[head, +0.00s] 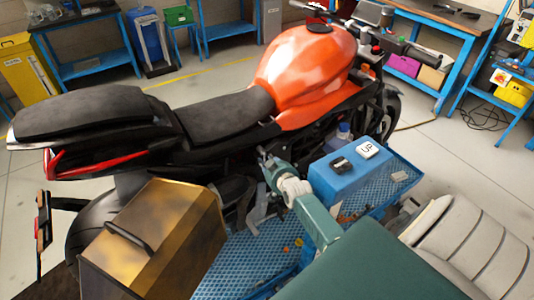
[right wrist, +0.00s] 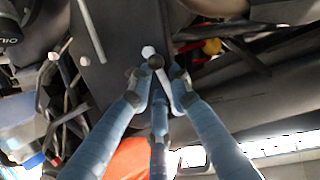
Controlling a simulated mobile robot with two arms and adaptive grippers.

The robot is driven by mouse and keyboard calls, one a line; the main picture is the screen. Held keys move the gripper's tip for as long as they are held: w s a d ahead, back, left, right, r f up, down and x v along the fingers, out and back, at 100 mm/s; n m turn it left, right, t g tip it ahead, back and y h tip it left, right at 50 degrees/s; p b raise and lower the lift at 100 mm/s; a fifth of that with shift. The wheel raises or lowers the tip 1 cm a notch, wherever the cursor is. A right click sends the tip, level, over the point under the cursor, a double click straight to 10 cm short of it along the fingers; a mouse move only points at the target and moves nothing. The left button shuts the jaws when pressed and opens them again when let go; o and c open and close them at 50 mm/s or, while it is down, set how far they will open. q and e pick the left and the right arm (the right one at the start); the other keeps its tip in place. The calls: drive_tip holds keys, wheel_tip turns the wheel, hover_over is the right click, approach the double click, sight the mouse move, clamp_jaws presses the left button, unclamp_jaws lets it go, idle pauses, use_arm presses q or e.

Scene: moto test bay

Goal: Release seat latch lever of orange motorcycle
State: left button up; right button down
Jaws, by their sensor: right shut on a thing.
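The orange motorcycle (head: 305,65) stands across the head view, its black seat (head: 225,110) and tail at the left. My right gripper (head: 266,163) reaches to the near side of the motorcycle, below the front of the seat. In the right wrist view its blue fingers (right wrist: 156,72) are closed around a small pale lever (right wrist: 149,51) against a dark panel. I take this for the seat latch lever; the fingers partly cover it. In the head view the lever is hidden. My left gripper is not in view.
A gold pannier box (head: 165,235) sits at the near left by the rear wheel. A blue box (head: 350,173) with an UP button (head: 367,150) stands right of my gripper, on the blue perforated platform (head: 240,262). Blue workbenches (head: 440,35) line the back.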

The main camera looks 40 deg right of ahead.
idle(0.4)
drive_tip(key=c, duration=1.7)
unclamp_jaws()
drive_tip(key=shift+a, duration=0.1)
drive_tip(key=shift+f, duration=0.1)
drive_tip(key=shift+a, duration=0.1)
drive_tip(key=s+a, duration=0.1)
drive_tip(key=s, duration=0.4)
drive_tip(key=s+a+r, duration=0.1)
drive_tip(key=s+a, duration=0.1)
drive_tip(key=s, duration=0.3)
drive_tip(key=s+a+r, duration=0.1)
drive_tip(key=s, duration=0.4)
drive_tip(key=shift+s+a, duration=0.4)
